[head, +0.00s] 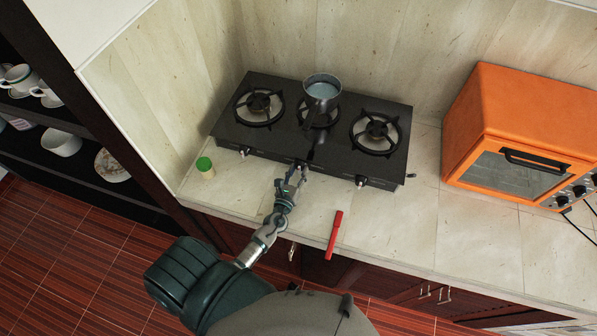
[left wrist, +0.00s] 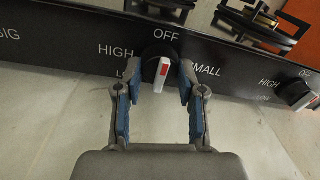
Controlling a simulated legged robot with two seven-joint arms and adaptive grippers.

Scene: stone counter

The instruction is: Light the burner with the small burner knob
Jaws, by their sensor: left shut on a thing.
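The black three-burner stove (head: 272,143) stands on the stone counter against the wall. Its middle knob (left wrist: 161,71) has a white pointer with a red mark, and the pointer is roughly upright below the word OFF. HIGH and a partly hidden LOW are to its left, and SMALL is to its right. My left gripper (head: 297,173) reaches the middle of the stove's front; in the left wrist view (left wrist: 160,77) its blue-padded fingers are closed on both sides of the knob. In the head view the gripper mostly hides this knob. My right gripper is out of view.
A pot (head: 322,88) of pale liquid sits on the middle burner, its handle toward the front. A red stick-like object (head: 335,234) lies near the counter's front edge. A green-capped jar (head: 205,167) stands left, and an orange oven (head: 520,115) right.

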